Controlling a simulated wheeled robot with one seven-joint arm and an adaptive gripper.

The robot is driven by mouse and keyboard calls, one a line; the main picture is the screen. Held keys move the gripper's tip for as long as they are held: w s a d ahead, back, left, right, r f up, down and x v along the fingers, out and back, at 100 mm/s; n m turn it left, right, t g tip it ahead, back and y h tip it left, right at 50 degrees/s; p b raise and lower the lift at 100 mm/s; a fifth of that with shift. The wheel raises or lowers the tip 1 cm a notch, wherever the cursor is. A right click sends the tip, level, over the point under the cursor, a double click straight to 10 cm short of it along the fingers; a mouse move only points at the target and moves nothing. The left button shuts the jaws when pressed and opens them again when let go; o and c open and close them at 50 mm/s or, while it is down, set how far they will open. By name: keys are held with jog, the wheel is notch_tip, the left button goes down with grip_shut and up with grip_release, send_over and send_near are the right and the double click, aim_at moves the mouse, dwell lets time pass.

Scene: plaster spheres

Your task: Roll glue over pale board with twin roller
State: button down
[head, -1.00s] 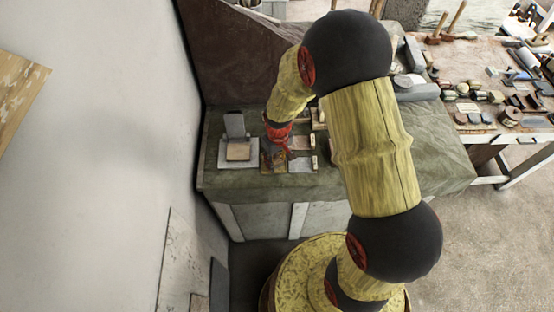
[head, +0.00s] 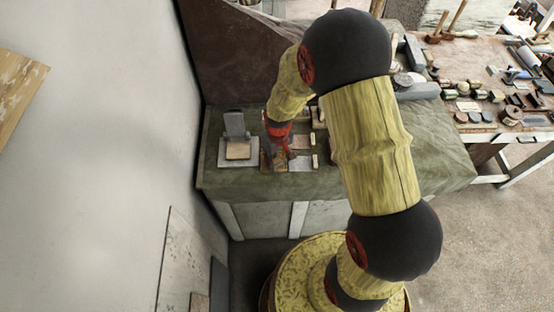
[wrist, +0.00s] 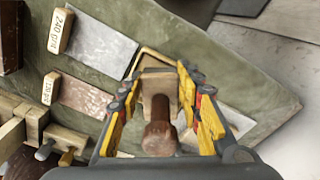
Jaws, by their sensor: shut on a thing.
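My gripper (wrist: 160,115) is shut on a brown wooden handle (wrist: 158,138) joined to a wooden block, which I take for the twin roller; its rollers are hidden. A yellow-edged tray or frame shows just behind it. In the head view my gripper (head: 277,160) is low over the green-covered table, right of a tan, pale board (head: 238,151). That board lies on a light grey plate with a grey upright piece at its back. No glue can be made out.
Sanding pieces marked 240 grit (wrist: 62,32) and 120 grit (wrist: 52,88) lie beside my gripper. Wooden-handled tools (wrist: 60,155) are at the lower left of the wrist view. A dark panel (head: 240,55) stands behind the table, and a cluttered bench (head: 490,85) is at right.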

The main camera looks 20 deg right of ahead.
aim_at(277, 161)
jog(key=shift+f, duration=0.35)
dwell(1.1)
jog(key=shift+r, duration=0.15)
jog(key=shift+r+p, duration=2.1)
jog(key=shift+r, duration=1.3)
jog(key=shift+f, duration=0.1)
